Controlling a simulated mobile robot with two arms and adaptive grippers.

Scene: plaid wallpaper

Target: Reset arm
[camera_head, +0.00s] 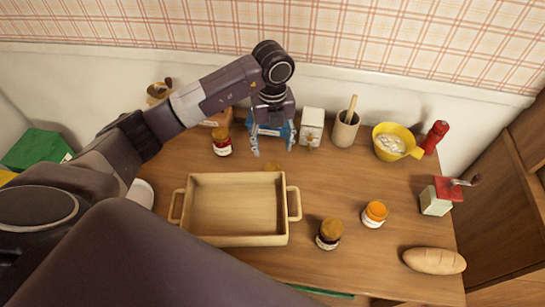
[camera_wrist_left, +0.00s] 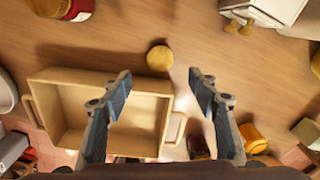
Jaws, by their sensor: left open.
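My left gripper (camera_head: 272,143) reaches in from the left over the back of the wooden counter. It is open, with its fingertips pointing down and nothing between them. In the left wrist view, the two fingers (camera_wrist_left: 158,88) are spread apart. A small round yellow-brown thing (camera_wrist_left: 160,58) lies on the counter beyond the fingertips. A wooden tray (camera_head: 186,187) with two handles stands empty in front of the gripper. The tray also shows in the left wrist view (camera_wrist_left: 55,80), partly behind the left finger. My right gripper does not show in either view.
Jars with red-banded (camera_head: 222,145), dark (camera_head: 329,235) and orange (camera_head: 374,214) looks stand around the tray. A utensil pot (camera_head: 344,132), yellow bowl (camera_head: 385,130), red mill (camera_head: 436,136), grinder (camera_head: 437,200) and bread loaf (camera_head: 434,261) occupy the right.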

